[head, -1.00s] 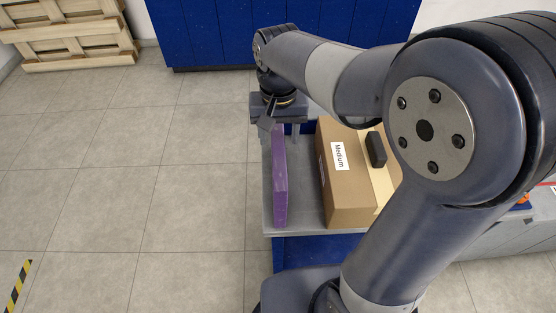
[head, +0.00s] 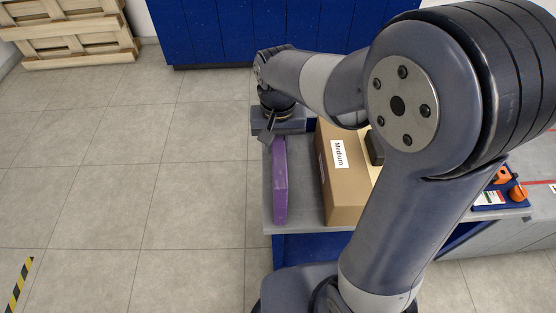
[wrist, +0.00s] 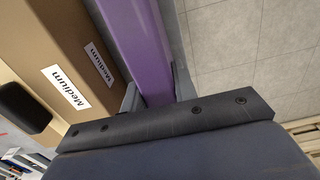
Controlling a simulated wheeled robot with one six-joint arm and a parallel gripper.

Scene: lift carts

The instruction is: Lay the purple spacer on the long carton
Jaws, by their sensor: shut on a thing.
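The purple spacer (head: 280,185) is a long narrow slab standing on edge along the left side of the cart top. My gripper (head: 279,134) is at its far end, and in the wrist view my gripper (wrist: 155,92) has one finger on each side of the spacer (wrist: 144,45), shut on it. I cannot tell whether the spacer's underside still touches the cart. A long brown carton (head: 345,190) labelled "Medium" lies to the right of the spacer, with a gap between them. It also shows in the wrist view (wrist: 38,35). My arm hides its right part.
The grey cart top (head: 303,217) carries these things. A black block (head: 375,147) sits by the carton's right side. Orange items in a blue tray (head: 505,190) are farther right. Blue cabinets (head: 240,30) stand behind, pallets (head: 70,35) at the back left. The left floor is clear.

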